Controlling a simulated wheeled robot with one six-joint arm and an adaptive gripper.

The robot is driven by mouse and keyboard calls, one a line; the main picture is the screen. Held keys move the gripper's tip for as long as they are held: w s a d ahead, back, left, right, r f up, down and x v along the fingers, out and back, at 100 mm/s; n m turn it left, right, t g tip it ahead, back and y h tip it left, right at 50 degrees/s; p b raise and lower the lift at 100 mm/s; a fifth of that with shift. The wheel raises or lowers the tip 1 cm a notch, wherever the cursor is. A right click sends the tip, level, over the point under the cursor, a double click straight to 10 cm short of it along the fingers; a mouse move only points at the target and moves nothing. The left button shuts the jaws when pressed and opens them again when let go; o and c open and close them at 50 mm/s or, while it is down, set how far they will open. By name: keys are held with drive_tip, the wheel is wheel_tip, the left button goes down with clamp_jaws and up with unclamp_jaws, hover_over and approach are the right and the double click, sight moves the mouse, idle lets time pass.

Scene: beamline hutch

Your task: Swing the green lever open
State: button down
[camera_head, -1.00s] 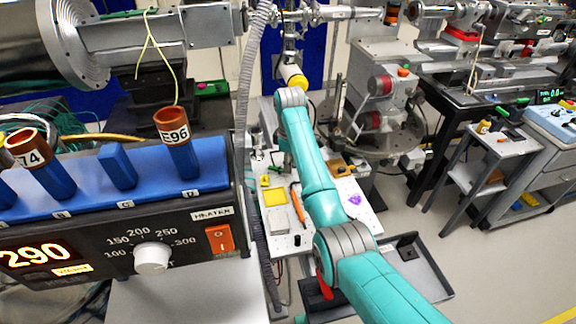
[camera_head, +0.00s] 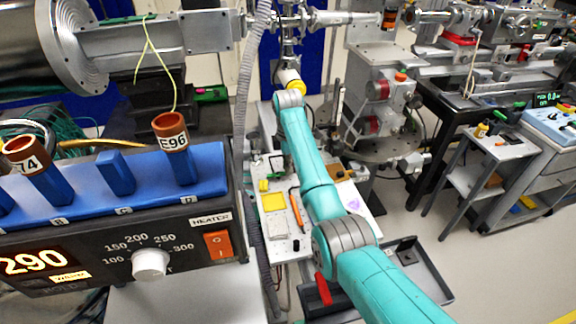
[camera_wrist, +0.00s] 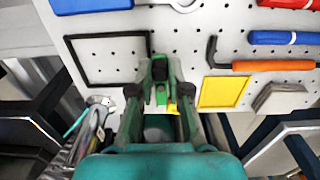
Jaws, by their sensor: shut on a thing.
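My gripper (camera_wrist: 157,98) is at the middle of the wrist view, with its dark fingertips closed around a narrow green piece, which I take to be the green lever (camera_wrist: 160,94). A small yellow part shows just right of it. The fingers hide much of the lever, so its angle is hard to tell. In the head view my teal arm reaches up and away over the white bench, and the gripper and lever are not clearly visible there.
A pegboard surface (camera_wrist: 205,52) holds a black frame (camera_wrist: 104,36), a yellow frame (camera_wrist: 222,92), an orange hex key (camera_wrist: 262,66) and a blue tool (camera_wrist: 285,38). The heater box (camera_head: 110,245) with blue tube holders stands left of my arm. Open floor (camera_head: 490,270) lies to the right.

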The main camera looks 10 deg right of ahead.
drive_tip(key=c, duration=1.1)
unclamp_jaws()
drive_tip(key=shift+r, duration=0.1)
wheel_tip(320, 180, up, 7)
drive_tip(key=shift+r, duration=0.15)
